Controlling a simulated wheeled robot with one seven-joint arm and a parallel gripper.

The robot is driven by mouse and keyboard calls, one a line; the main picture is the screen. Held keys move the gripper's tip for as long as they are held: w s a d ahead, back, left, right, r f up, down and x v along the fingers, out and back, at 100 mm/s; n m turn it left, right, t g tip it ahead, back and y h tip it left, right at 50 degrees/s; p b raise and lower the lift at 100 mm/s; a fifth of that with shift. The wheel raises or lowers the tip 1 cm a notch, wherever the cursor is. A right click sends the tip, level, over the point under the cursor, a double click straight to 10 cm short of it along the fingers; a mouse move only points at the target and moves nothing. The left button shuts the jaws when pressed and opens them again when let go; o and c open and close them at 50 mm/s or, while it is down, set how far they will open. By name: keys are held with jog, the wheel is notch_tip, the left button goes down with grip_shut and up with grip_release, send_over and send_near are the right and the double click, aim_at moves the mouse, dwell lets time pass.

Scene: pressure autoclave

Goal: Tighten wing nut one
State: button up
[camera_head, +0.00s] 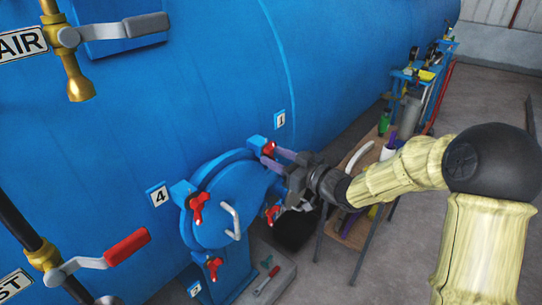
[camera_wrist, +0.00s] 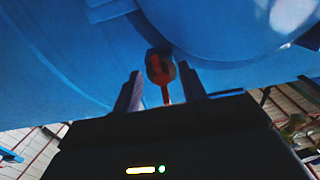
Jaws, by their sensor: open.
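Wing nut one (camera_head: 268,149) is a red wing nut on a blue lug at the top of the round autoclave door (camera_head: 240,195), below the label "1" (camera_head: 281,119). My gripper (camera_head: 271,158) is open beside it, with its fingers pointing left toward it. In the wrist view, the red wing nut (camera_wrist: 163,88) shows in the gap between the two fingers of my gripper (camera_wrist: 160,71). There is visible space on both sides of it, and neither finger appears to touch it. Its depth between the fingers is hard to judge.
Other red wing nuts sit around the door, at the left (camera_head: 197,208), bottom (camera_head: 213,267) and right (camera_head: 272,213). A pale door handle (camera_head: 233,221) sticks out. A cart with bottles (camera_head: 385,122) stands behind my arm. Valves with levers (camera_head: 125,247) are at left.

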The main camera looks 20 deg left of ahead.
jog(key=b+v, duration=0.1)
jog(key=v, duration=1.4)
jog(key=shift+f, duration=0.1)
jog(key=w+d+f+m+t+h+p, duration=0.1)
jog(key=d+f+m+h+p, duration=0.2)
jog(key=d+h, duration=0.4)
jog(key=w+d+f+m+t+h, duration=0.1)
jog(key=d+f+m+t+h, duration=0.15)
jog(key=d+m+h, duration=0.4)
jog(key=s+d+f+m+g+h+p, duration=0.1)
jog(key=s+d+m+g, duration=0.1)
jog(key=s+g, duration=0.2)
jog(key=s+d+f+m+g+h+p, duration=0.1)
jog(key=s+d+f+m+g+h, duration=0.1)
jog(key=s, duration=0.9)
jog(key=shift+s+d+g, duration=0.2)
jog(key=shift+s+g, duration=0.1)
jog(key=shift+g, duration=0.55)
